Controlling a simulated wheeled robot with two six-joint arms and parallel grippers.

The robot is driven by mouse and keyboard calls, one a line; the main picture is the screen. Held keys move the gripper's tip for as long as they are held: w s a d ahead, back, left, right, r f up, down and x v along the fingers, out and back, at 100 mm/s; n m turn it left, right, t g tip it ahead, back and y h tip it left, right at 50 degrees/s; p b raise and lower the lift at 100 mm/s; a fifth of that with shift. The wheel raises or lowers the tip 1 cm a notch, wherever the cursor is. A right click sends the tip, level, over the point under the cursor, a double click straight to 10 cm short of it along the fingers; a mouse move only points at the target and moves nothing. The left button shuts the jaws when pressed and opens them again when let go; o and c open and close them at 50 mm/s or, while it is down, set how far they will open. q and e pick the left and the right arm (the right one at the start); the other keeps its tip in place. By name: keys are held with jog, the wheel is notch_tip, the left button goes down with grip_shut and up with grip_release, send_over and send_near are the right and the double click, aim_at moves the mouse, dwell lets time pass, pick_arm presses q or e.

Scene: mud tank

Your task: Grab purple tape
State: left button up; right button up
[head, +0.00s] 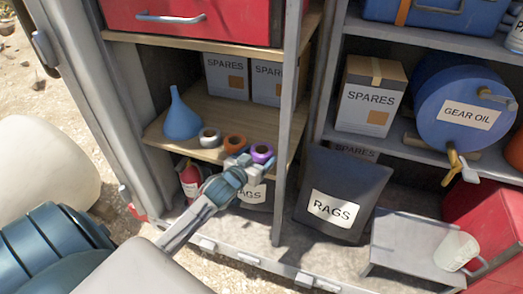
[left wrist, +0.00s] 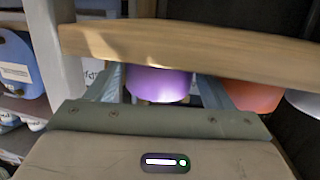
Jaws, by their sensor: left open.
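The purple tape (head: 262,152) is a roll at the right end of a row of tape rolls on the wooden shelf (head: 215,112). My left gripper (head: 248,162) is open at the shelf's front edge, right by the purple tape. In the left wrist view, the purple tape (left wrist: 158,84) shows between the two spread fingers of my left gripper (left wrist: 160,92). The shelf board (left wrist: 190,50) crosses that view and hides part of the tape. I cannot tell whether a finger touches it. My right gripper is not in view.
An orange roll (head: 235,144) sits just left of the purple one, then a grey-white roll (head: 210,137) and a blue funnel (head: 181,115). A grey cabinet post (head: 288,130) stands close on the right. Spares boxes (head: 227,76) stand behind; a fire extinguisher (head: 190,180) is below.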

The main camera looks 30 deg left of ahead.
pick_arm(q)
jog(key=shift+w+f, duration=0.2)
jog(key=shift+w, duration=0.95)
jog(key=shift+s, duration=0.1)
jog(key=c, duration=0.8)
jog(key=shift+o, duration=0.2)
jog(key=shift+r, duration=0.1)
